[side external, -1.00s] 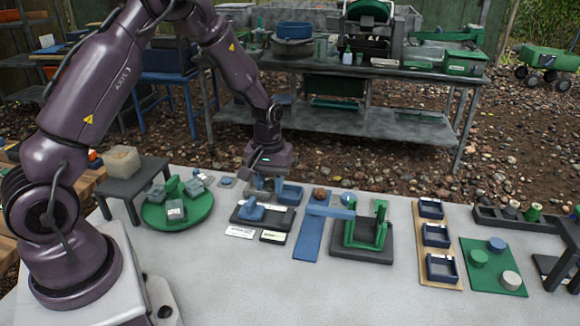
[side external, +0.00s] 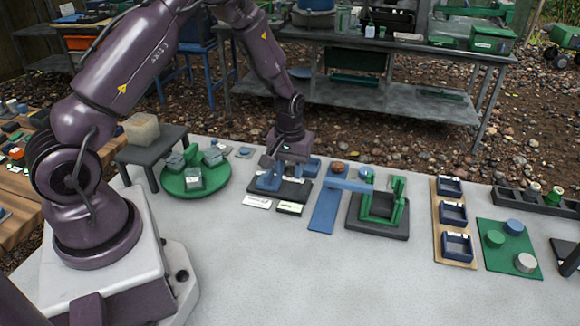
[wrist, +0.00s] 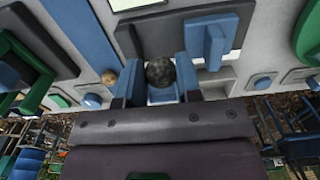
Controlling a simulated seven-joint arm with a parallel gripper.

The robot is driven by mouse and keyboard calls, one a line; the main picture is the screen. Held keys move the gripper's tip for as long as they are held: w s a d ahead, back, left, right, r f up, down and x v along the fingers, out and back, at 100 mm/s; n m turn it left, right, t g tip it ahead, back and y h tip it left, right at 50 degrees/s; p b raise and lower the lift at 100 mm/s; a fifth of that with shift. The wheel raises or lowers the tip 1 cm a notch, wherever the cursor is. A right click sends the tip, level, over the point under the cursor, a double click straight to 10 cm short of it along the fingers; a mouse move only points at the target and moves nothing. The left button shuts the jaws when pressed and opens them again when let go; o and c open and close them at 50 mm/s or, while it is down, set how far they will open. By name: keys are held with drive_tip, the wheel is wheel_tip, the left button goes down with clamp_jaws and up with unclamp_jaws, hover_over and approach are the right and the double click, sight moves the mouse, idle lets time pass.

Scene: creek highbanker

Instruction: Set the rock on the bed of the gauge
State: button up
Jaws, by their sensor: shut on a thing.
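My gripper (wrist: 160,85) is shut on a dark grey, rounded rock (wrist: 160,71), which shows between its two blue fingers in the wrist view. In the side view the gripper (side external: 284,172) points down over the back part of the gauge, and I cannot make out the rock there. The gauge has a dark grey bed (side external: 297,190) and a raised blue block (side external: 268,183) at its left. In the wrist view the bed (wrist: 180,32) lies beneath the rock, with the blue block (wrist: 214,45) to the right. Whether the rock touches the bed is unclear.
A brown round stone (side external: 338,167) sits to the right, near a blue strip (side external: 326,208) and a green frame (side external: 383,202) on a dark base. A green round stand (side external: 195,190) with several blocks is to the left. The front of the table is clear.

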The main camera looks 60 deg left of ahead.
sight(290, 191)
drive_tip(key=shift+f, duration=0.15)
drive_tip(key=shift+f, duration=0.55)
drive_tip(key=shift+f, duration=0.2)
idle(0.6)
drive_tip(key=shift+f, duration=0.4)
drive_tip(key=shift+f, duration=0.7)
idle(0.7)
drive_tip(key=o, duration=0.9)
drive_tip(key=shift+o, duration=0.4)
drive_tip(key=shift+w+r, duration=0.1)
drive_tip(key=shift+r, duration=3.65)
